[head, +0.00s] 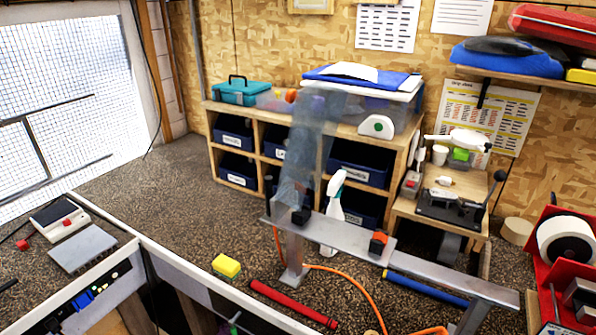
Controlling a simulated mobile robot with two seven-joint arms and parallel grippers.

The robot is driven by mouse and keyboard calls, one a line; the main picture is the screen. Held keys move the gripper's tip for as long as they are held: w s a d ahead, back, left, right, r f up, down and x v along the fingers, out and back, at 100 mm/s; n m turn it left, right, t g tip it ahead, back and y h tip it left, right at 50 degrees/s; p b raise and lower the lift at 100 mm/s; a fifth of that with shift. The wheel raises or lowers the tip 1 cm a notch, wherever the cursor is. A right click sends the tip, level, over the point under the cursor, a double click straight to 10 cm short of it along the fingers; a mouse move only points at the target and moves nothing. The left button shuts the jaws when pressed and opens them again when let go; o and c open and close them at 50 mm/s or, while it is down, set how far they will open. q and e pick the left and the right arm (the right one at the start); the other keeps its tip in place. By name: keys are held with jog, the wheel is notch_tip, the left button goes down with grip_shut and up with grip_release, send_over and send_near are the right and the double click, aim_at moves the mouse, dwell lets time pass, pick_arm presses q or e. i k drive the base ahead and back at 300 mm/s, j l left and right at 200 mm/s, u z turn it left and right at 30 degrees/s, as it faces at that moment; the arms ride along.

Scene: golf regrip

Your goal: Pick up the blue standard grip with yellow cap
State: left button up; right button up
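A long blue tube shaped like a grip (425,288) lies on the dark speckled worktop at the right, below the grey metal bar. Neither of my grippers is in view.
A metal bar stand (430,272) with clamps crosses the worktop. A red tube (293,304), a yellow sponge (226,266), a white spray bottle (332,215) and an orange hose (352,274) are near it. A red rack (571,265) stands at right. The back-left worktop is clear.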

aim_at(392, 277)
jog(key=j+z, duration=0.1)
jog(key=z, duration=0.55)
jog(key=i+j+z, duration=0.1)
jog(key=j+z, duration=0.7)
jog(key=j, duration=0.2)
jog(key=j+z, duration=0.1)
jog(key=j, duration=0.7)
jog(key=k+j+z, duration=0.1)
jog(key=j, duration=0.65)
jog(key=k, duration=0.05)
